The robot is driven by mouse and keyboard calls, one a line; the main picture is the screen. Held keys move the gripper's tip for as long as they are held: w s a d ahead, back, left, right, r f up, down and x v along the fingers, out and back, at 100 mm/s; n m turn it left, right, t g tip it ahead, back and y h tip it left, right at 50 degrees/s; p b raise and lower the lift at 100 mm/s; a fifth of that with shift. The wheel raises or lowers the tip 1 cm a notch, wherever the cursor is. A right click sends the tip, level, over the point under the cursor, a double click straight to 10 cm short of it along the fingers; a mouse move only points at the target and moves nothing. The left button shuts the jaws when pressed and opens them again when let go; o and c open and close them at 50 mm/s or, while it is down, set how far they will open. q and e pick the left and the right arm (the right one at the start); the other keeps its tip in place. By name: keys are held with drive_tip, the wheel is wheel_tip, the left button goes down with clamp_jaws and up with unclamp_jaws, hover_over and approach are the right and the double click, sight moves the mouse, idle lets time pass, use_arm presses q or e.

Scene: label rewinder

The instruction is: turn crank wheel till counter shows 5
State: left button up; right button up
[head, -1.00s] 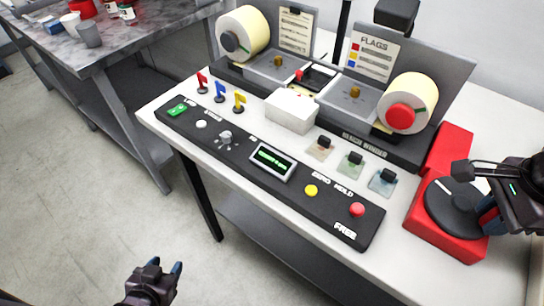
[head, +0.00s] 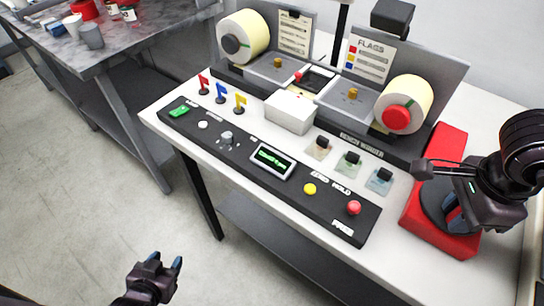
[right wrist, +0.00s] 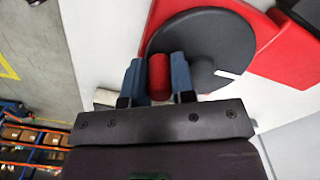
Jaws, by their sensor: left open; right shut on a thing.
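The crank wheel is a dark disc (head: 432,203) on a red base (head: 440,243) at the right end of the bench. In the right wrist view the disc (right wrist: 205,45) has a white mark near its right edge and a red upright knob (right wrist: 158,77). My right gripper (head: 453,215) is shut on this knob, one blue finger on each side; its arm hides much of the wheel in the head view. The counter display (head: 272,161) on the black panel is lit green, its text too small to read.
The black control panel (head: 240,160) has a yellow button (head: 309,189) and a red button (head: 354,207). Behind it stand a white box (head: 290,112), two label rolls and small coloured flags. A grey table stands at the left.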

use_arm(q)
drive_tip(key=shift+w, duration=0.1)
use_arm(e)
drive_tip(key=o, duration=0.8)
drive_tip(key=shift+c, duration=0.2)
drive_tip(key=shift+r+p, duration=1)
drive_tip(key=shift+r, duration=1)
drive_tip(key=shift+r+p, duration=1.2)
drive_tip(key=shift+r, duration=1.3)
use_arm(q)
wheel_tip(320, 180, up, 7)
drive_tip(key=w+t, duration=0.1)
drive_tip(key=shift+w, duration=0.4)
drive_tip(key=shift+s+f, duration=0.1)
drive_tip(key=shift+f, duration=0.15)
